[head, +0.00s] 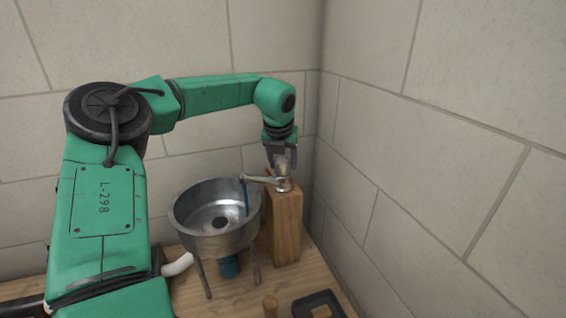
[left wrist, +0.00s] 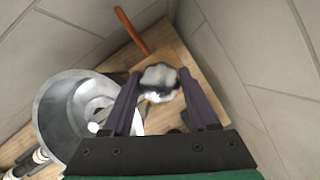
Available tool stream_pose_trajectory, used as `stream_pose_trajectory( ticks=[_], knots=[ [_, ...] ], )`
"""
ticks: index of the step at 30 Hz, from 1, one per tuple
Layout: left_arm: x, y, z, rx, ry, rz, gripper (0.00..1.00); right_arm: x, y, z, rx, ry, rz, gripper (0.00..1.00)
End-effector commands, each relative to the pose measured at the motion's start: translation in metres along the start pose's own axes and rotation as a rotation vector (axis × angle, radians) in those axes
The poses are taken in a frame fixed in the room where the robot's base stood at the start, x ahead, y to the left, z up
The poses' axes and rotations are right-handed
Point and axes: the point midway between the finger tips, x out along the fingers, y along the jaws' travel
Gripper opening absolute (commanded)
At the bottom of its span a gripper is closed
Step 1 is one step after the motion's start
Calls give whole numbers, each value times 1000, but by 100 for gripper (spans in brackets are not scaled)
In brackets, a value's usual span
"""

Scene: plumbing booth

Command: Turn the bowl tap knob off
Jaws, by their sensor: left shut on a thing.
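The metal bowl (head: 183,222) stands on thin legs, with a dark drain in its middle. The tap (head: 262,180) sits on top of a wooden block (head: 286,232), its spout reaching left over the bowl. A thin blue streak (head: 244,196) runs down from the spout end into the bowl. My left gripper (head: 281,158) points down over the tap. In the left wrist view its fingers (left wrist: 159,74) are shut on the rounded, pale grey tap knob (left wrist: 160,82), one on each side. The bowl (left wrist: 58,125) also shows there on the left. My right gripper is not in view.
Tiled walls meet in a corner close behind and right of the block. A dark frame (head: 318,304) and a wooden peg (head: 270,304) are at the front. A white pipe (head: 178,265) lies left of the bowl. An orange-brown handle (left wrist: 131,31) shows beyond the knob.

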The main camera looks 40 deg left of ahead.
Motion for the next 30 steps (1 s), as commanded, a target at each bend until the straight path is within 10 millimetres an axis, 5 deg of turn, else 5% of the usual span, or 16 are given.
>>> stream_pose_trajectory(
  ticks=[30],
  knots=[
    [-1, 2, 2, 788, 1, -329, 4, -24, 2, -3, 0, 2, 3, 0]
  ],
)
